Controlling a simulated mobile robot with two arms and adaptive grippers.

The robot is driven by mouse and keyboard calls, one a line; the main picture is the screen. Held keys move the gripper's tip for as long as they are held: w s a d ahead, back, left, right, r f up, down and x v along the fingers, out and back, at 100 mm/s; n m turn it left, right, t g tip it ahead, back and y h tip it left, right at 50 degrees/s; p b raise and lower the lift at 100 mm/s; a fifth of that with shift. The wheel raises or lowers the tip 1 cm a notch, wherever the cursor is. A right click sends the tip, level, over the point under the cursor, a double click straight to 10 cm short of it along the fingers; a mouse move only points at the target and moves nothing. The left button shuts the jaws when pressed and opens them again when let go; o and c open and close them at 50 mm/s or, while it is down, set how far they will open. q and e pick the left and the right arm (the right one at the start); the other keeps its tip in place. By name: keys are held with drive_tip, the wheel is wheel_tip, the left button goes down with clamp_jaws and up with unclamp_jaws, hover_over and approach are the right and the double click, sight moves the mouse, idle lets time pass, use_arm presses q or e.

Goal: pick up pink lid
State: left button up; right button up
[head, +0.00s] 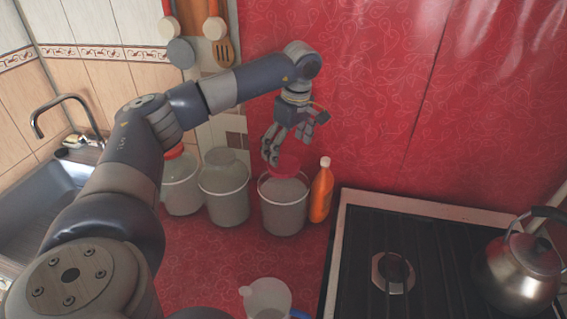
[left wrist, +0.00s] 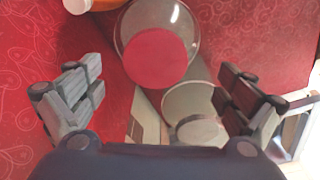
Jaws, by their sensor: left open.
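The pink lid (left wrist: 155,57) shows in the left wrist view as a flat round disc at the clear bucket (left wrist: 190,22). In the head view the lid (head: 288,166) is a reddish patch just above the bucket (head: 284,209), partly hidden by my gripper and blending with the red wall. I cannot tell exactly how it rests. My left gripper (head: 277,150) is open and empty, fingers pointing down over that bucket. In the left wrist view its fingers (left wrist: 160,95) are spread wide, with the lid beyond the gap. My right gripper is not in view.
An orange bottle (head: 320,192) stands right of the bucket. Two more buckets, one pale-topped (head: 224,190) and one red-topped (head: 180,190), stand left. A translucent jug (head: 266,297) is in front. A stove (head: 350,245) with a kettle (head: 521,268) is right; a sink (head: 40,190) is left.

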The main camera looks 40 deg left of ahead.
sight(284, 164)
use_arm(q)
drive_tip(key=f, duration=0.1)
drive_tip(key=a+f+p, duration=0.1)
drive_tip(key=f, duration=0.1)
drive_tip(key=f+p, duration=0.1)
drive_tip(key=shift+w+a+f, duration=0.15)
drive_tip(key=shift+w+a, duration=0.05)
drive_tip(key=shift+w, duration=0.05)
drive_tip(key=shift+f, duration=0.3)
drive_tip(key=shift+a+f, duration=0.1)
drive_tip(key=shift+c, duration=0.2)
drive_tip(key=c, duration=0.6)
drive_tip(key=shift+c, duration=0.7)
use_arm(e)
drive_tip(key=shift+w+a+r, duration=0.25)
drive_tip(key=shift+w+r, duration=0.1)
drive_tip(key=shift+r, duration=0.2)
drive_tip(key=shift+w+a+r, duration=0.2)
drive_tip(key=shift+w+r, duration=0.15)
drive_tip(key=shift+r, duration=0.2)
